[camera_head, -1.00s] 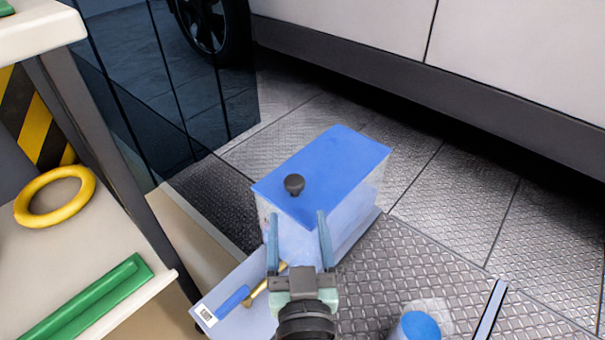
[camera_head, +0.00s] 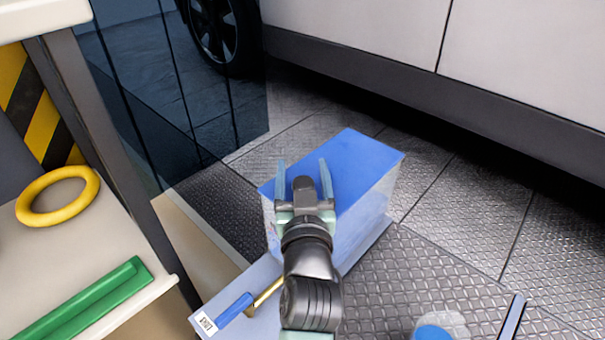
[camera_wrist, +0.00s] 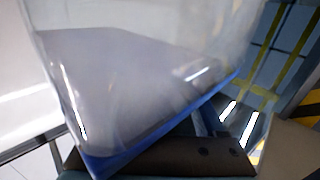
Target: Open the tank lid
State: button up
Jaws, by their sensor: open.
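The tank (camera_head: 366,218) is a clear box with a flat blue lid (camera_head: 362,160), which lies shut on its top. My gripper (camera_head: 303,168) is over the near left part of the lid, its two pale blue fingers apart and pointing toward the far side. The lid's dark round knob is hidden behind my gripper; I cannot tell whether it is between the fingers. In the wrist view the clear tank wall (camera_wrist: 130,85) fills much of the picture, with the blue lid edge (camera_wrist: 170,128) close to the dark gripper body at the bottom.
A blue-topped clear container (camera_head: 436,331) stands at the bottom. A shelf (camera_head: 105,235) at left carries a yellow ring (camera_head: 57,196) and green bar (camera_head: 85,300). A white car (camera_head: 400,50) stands behind.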

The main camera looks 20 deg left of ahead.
jog(key=shift+c, duration=0.3)
grip_shut()
dwell(1.2)
